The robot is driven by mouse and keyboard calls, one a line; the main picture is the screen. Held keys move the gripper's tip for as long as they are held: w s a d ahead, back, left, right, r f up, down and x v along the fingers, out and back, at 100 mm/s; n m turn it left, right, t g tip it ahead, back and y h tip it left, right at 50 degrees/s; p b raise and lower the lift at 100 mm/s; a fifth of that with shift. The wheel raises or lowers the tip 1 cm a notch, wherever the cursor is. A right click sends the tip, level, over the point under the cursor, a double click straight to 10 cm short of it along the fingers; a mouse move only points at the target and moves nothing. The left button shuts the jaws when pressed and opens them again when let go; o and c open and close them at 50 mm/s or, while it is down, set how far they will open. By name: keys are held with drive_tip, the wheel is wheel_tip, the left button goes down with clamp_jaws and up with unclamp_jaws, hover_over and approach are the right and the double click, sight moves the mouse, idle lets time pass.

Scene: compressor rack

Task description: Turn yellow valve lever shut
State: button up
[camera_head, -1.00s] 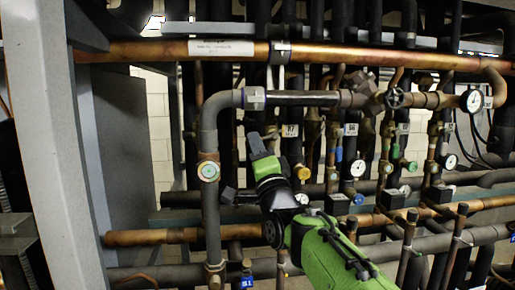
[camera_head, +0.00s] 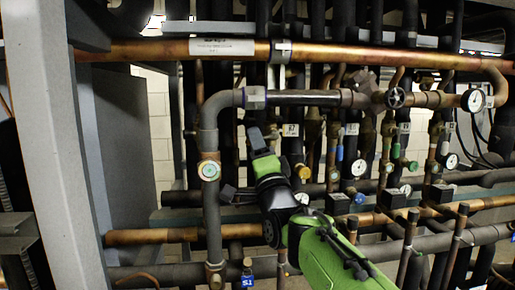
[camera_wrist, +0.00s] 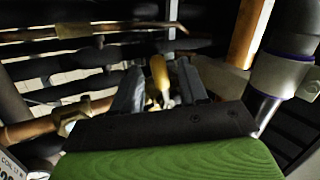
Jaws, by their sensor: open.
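The yellow lever (camera_wrist: 160,74) shows in the wrist view as a short rounded yellow bar, standing between the two dark fingers of my gripper (camera_wrist: 159,84). The fingers are apart, with a gap showing on each side of the lever; I cannot tell whether either touches it. In the head view my gripper (camera_head: 241,168) is at the middle of the rack, just right of the grey vertical pipe. The lever cannot be made out there, and its pivot is hidden.
A grey vertical pipe (camera_head: 210,135) with a round gauge (camera_head: 209,170) stands close left of my gripper. A copper pipe (camera_head: 350,57) crosses above. A yellow cap (camera_head: 303,172), a handwheel (camera_head: 395,97) and several gauges are to the right. Pipes crowd the space behind.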

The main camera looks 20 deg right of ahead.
drive_tip(key=b+v, duration=0.7)
drive_tip(key=v, duration=0.9)
drive_tip(key=shift+r, duration=0.1)
